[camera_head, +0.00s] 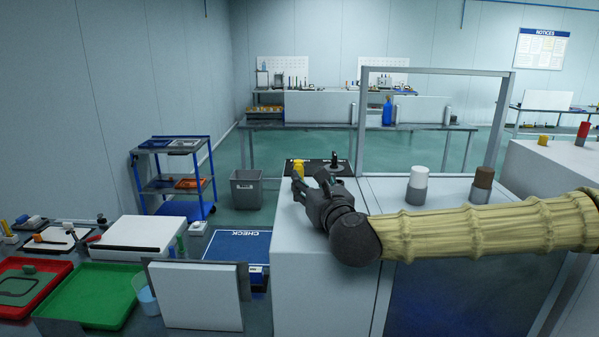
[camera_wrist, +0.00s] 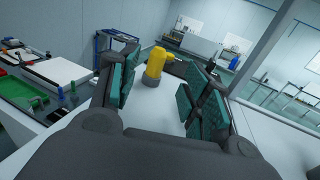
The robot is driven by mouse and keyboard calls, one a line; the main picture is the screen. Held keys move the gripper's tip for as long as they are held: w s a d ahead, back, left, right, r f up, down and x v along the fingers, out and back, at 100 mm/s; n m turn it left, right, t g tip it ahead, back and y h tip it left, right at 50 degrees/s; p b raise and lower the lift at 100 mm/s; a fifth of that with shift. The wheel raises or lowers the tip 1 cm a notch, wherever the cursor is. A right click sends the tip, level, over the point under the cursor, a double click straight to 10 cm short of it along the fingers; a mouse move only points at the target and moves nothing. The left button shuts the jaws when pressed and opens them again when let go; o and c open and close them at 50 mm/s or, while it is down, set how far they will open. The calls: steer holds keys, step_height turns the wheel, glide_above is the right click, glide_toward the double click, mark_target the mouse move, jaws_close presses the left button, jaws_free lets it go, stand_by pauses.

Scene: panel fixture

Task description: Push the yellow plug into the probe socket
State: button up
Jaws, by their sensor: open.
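The yellow plug (camera_head: 298,169) stands on the white cabinet top (camera_head: 289,232), at its far edge in the head view. In the wrist view the yellow plug (camera_wrist: 154,67) is upright, with a side part pointing right. My gripper (camera_head: 312,184) reaches over the cabinet top from the right, close to the plug. In the wrist view my gripper (camera_wrist: 163,88) is open and empty; the plug shows beyond and between the fingers, apart from both. A black plate (camera_head: 321,167) with a dark upright knob lies behind my gripper. I cannot make out which part is the probe socket.
Left are a blue CHECK mat (camera_head: 238,247), a white upright board (camera_head: 201,296) and a green tray (camera_head: 91,294).

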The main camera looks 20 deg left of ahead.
mark_target(300, 171)
steer(key=shift+w+a+f, duration=0.15)
steer(key=shift+w+f, duration=0.05)
steer(key=shift+w, duration=0.35)
steer(key=shift+a+r, duration=0.1)
steer(key=shift+a, duration=0.2)
steer(key=shift+w+a+p, duration=0.1)
steer(key=shift+a+p, duration=0.15)
steer(key=shift+p, duration=0.1)
steer(key=p+x, duration=0.2)
steer(key=x, duration=0.3)
steer(key=shift+w, duration=0.3)
steer(key=shift+c, duration=0.2)
jaws_close()
